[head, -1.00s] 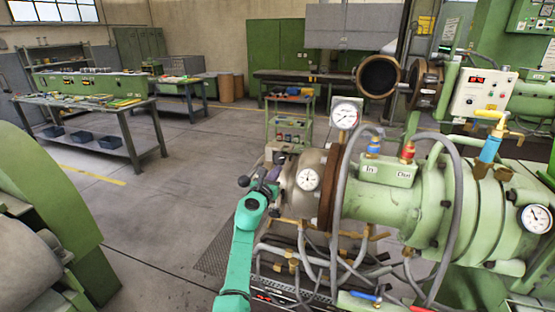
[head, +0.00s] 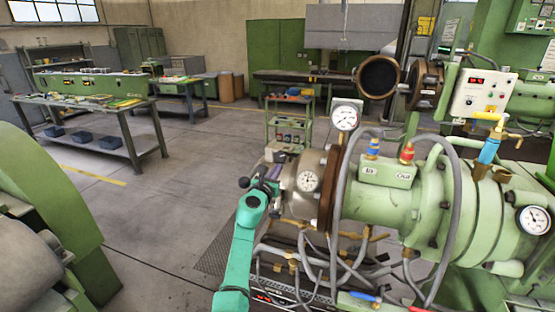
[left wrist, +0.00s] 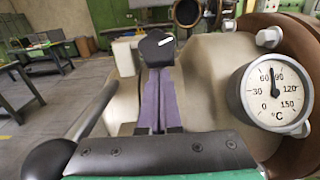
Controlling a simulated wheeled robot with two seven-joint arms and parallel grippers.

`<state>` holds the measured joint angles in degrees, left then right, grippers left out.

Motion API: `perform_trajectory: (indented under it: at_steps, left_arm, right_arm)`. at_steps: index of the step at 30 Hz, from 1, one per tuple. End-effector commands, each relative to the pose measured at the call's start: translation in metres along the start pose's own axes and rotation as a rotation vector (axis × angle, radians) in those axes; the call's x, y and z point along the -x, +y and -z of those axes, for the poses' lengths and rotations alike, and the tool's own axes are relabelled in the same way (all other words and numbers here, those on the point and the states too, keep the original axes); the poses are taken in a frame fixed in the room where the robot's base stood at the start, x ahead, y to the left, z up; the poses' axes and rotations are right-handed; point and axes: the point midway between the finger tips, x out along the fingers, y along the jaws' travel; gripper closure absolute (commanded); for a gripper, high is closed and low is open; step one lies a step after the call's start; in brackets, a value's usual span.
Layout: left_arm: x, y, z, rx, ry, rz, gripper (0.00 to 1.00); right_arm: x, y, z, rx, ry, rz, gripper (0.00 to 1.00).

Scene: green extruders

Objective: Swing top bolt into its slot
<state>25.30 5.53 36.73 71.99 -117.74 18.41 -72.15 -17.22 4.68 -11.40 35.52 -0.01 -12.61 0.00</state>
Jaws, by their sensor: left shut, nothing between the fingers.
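My left gripper (head: 268,186) is at the left end of the green extruder (head: 385,203), by its beige head (head: 300,170). Its purple fingers (left wrist: 160,102) are shut with nothing between them. A bolt-like grey rod with a dark round knob (left wrist: 50,160) lies slanted to the left of the fingers in the left wrist view; the knob also shows in the head view (head: 244,182). A dark piece (left wrist: 157,47) shows at the far end of the fingers; I cannot tell whether it is a bolt part. The slot cannot be made out. My right gripper is not in view.
A temperature gauge (left wrist: 276,96) and a brown flange (left wrist: 300,150) stand to the right of the fingers. Grey hoses (head: 340,205) loop in front of the extruder. A green trolley (head: 290,125) stands behind.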

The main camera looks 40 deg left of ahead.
Motion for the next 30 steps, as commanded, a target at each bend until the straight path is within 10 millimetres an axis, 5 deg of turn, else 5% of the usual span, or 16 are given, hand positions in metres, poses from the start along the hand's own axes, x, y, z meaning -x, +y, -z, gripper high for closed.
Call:
perform_trajectory:
  at_steps: [30]
  left_arm:
    - [-0.013,0.000,-0.013,0.000,0.000,-0.001,1.00]
  right_arm:
    - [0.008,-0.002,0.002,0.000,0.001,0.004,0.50]
